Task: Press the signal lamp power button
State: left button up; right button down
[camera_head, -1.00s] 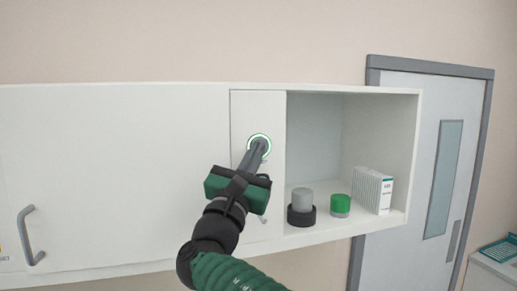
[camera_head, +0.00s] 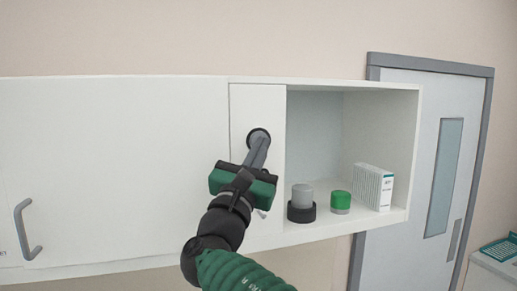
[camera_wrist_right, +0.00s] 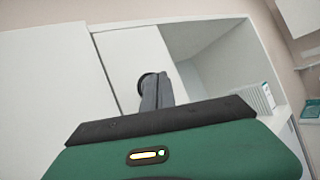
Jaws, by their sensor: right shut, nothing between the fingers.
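The signal lamp power button (camera_head: 258,132) is a round dark button on the narrow white panel between the closed cabinet front and the open shelf. Its ring shows dark, with no green light. My right gripper (camera_head: 260,142) is shut and empty, its fingertips over the button's lower part. I cannot tell whether they touch it. In the right wrist view, the button (camera_wrist_right: 146,77) shows partly behind the tips of the shut fingers (camera_wrist_right: 150,84). My left gripper is not in view.
The open shelf holds a grey-topped dark cylinder (camera_head: 301,204), a green-capped container (camera_head: 340,202) and a white box (camera_head: 373,187). A grey handle (camera_head: 26,230) is on the cabinet front at left. A grey-framed door (camera_head: 430,150) stands to the right.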

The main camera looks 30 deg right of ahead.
jog(key=shift+s, duration=0.2)
jog(key=s+b, duration=0.1)
jog(key=s, duration=0.2)
jog(key=s+a+b, duration=0.1)
jog(key=s+b, duration=0.1)
jog(key=shift+s+a, duration=0.2)
jog(key=shift+s, duration=0.2)
